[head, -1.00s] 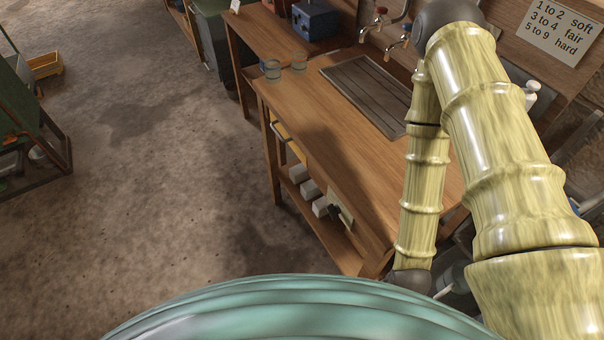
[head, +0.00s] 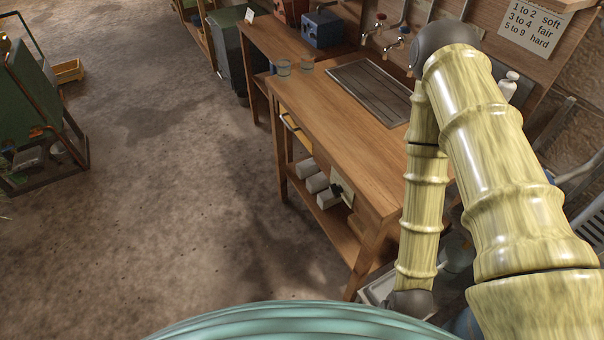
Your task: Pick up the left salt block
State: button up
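Three white blocks, which look like the salt blocks, sit in a row on the lower shelf (head: 333,232) of the wooden bench. The left block (head: 306,167) is the farthest from me. The middle block (head: 317,182) and the right block (head: 328,199) are beside it, nearer to me. The bench top hides part of the shelf. My arm comes in from the right, bends at a dark elbow and runs down to a dark joint at the bottom of the head view. My gripper is not visible, so its state and what it holds do not show.
The bench (head: 345,130) has an inset slatted tray (head: 370,90) and glass cups (head: 284,67). A cream panel (head: 345,187) with a dark fitting is beside the blocks. A green stand (head: 38,95) is at far left. The floor (head: 170,200) left of the bench is open.

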aim_at(307, 168)
jog(key=u, duration=1.4)
jog(key=i, duration=3.45)
jog(key=z, duration=3.4)
